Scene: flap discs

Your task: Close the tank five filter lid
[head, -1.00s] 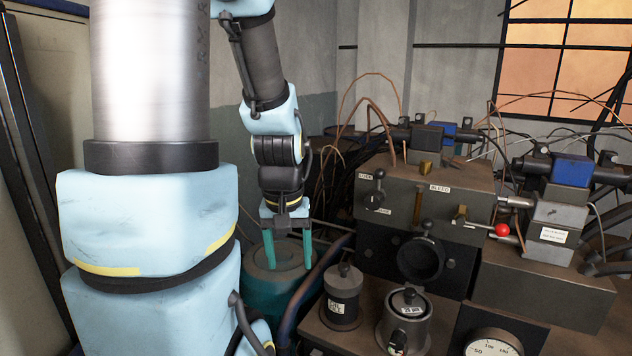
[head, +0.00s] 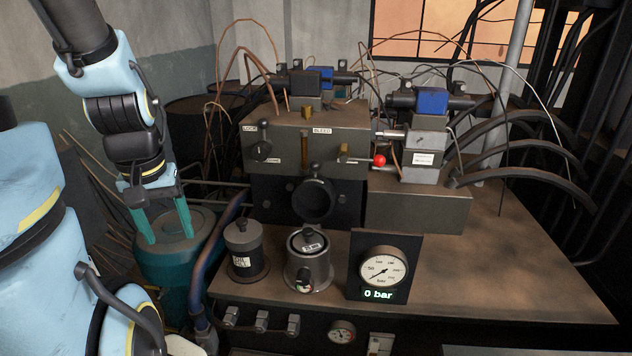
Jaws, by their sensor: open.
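My gripper (head: 167,238) is open and empty, its two teal fingers pointing down over the top of a teal drum (head: 172,262) left of the bench. Two filter-like pots stand on the bench front. The left one is a dark pot (head: 245,254) with a knobbed top and a white label too small to read surely. The right one is a grey metal pot (head: 309,266) with a dark, labelled, knobbed lid (head: 308,241) that looks seated on it. I cannot tell which is tank five's filter. My gripper is apart from both pots.
Behind the pots is a brown valve block (head: 288,140) with levers and a round dark port (head: 316,201). A pressure gauge (head: 384,270) reading 0 bar stands right of the pots. A red-knobbed lever (head: 379,160) juts out. The bench top (head: 480,280) at right is clear.

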